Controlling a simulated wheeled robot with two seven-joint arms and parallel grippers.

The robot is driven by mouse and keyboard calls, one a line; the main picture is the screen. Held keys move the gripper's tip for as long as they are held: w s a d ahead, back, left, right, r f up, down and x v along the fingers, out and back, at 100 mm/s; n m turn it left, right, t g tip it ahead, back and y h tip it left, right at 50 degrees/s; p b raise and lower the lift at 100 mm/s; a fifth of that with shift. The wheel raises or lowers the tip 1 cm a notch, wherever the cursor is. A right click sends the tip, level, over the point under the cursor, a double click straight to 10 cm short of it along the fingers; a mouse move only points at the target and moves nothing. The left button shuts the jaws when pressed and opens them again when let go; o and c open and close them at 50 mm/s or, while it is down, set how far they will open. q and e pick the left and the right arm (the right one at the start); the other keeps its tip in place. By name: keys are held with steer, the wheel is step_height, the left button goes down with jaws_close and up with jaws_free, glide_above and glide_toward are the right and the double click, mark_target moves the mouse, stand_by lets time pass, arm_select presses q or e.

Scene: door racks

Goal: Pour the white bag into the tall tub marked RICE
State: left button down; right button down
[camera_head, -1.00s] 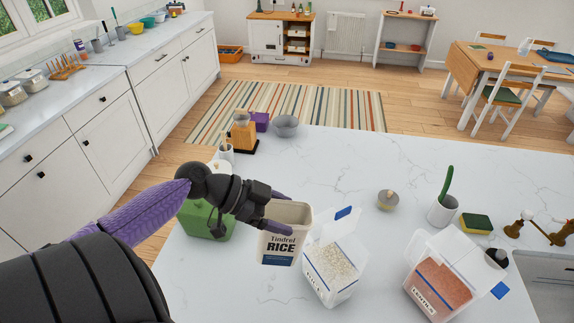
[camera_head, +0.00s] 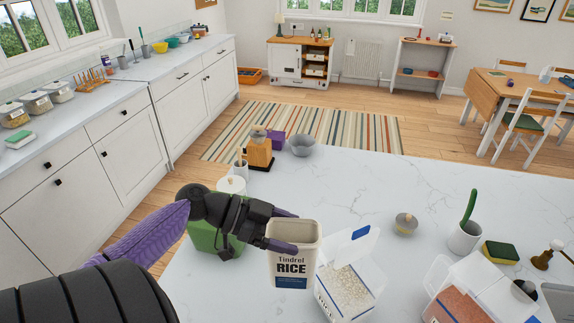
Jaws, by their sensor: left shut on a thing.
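The white bag (camera_head: 292,262), printed "Tindrel RICE" with a dark blue band at its base, stands upright and looks open at the top. My left gripper (camera_head: 284,231) is shut on it from the left, one finger across the front and one behind the rim. I cannot tell whether its base touches the counter. Just to its right is a clear tub (camera_head: 347,300) with a raised lid with a blue tab and white grains inside. Its front label is mostly unreadable and its base is cut off by the frame. My right gripper is not in view.
A second open clear tub (camera_head: 440,309) with orange-red contents is at the lower right. A green object (camera_head: 212,240) sits behind my left gripper. A small lidded bowl (camera_head: 405,224), a pot with a cactus-like green stick (camera_head: 464,236) and a sponge (camera_head: 500,252) stand right. The counter's middle is clear.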

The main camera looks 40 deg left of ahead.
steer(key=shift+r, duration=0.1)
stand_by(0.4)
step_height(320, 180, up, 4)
steer(key=p, duration=0.4)
